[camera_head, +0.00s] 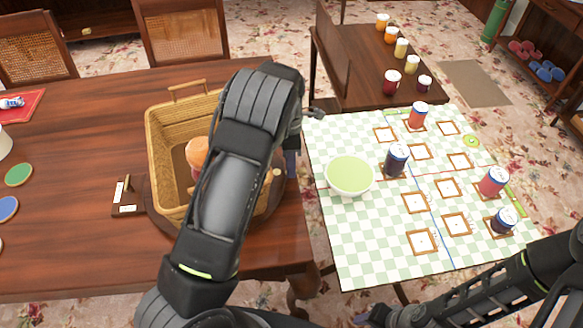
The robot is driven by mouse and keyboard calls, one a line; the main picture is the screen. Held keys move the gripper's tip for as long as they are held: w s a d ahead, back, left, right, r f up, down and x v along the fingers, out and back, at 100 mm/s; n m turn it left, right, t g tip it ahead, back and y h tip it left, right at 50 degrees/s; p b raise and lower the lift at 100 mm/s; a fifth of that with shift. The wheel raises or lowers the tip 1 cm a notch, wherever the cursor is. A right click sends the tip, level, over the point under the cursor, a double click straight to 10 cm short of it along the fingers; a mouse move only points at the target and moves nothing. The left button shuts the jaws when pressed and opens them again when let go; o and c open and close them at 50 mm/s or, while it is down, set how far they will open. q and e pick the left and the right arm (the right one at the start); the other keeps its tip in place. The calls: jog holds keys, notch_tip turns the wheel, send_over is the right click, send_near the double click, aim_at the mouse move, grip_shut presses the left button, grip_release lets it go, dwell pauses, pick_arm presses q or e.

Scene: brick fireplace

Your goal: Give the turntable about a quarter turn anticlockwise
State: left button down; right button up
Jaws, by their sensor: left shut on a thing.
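The turntable (160,217) is a dark round wooden disc on the brown table. A wicker basket (163,150) with a raised handle stands on it and holds an orange-topped item (197,151). My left arm crosses over the basket and hides much of it and of the disc. My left gripper (290,166) is at the right side of the turntable, near a small pale knob (277,172) on its rim. It is shut on the turntable's edge, though the contact is mostly hidden. My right gripper (372,316) is low at the bottom edge, away from the turntable; its jaws are unclear.
A small wooden plate with white marks (128,197) lies left of the turntable. Coloured discs (18,174) lie at far left. A checked table (345,245) at right bears a green bowl (350,175) and several cans. A low table (350,85) with jars stands behind.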

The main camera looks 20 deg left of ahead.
pick_arm(q)
jog(key=shift+w, duration=0.1)
dwell(0.3)
jog(key=c, duration=1.5)
grip_release()
jog(key=shift+r, duration=0.1)
notch_tip(320, 180, up, 8)
jog(key=w+b, duration=0.1)
jog(key=shift+a+f, duration=0.25)
jog(key=shift+a, duration=0.2)
jog(key=shift+f, duration=0.1)
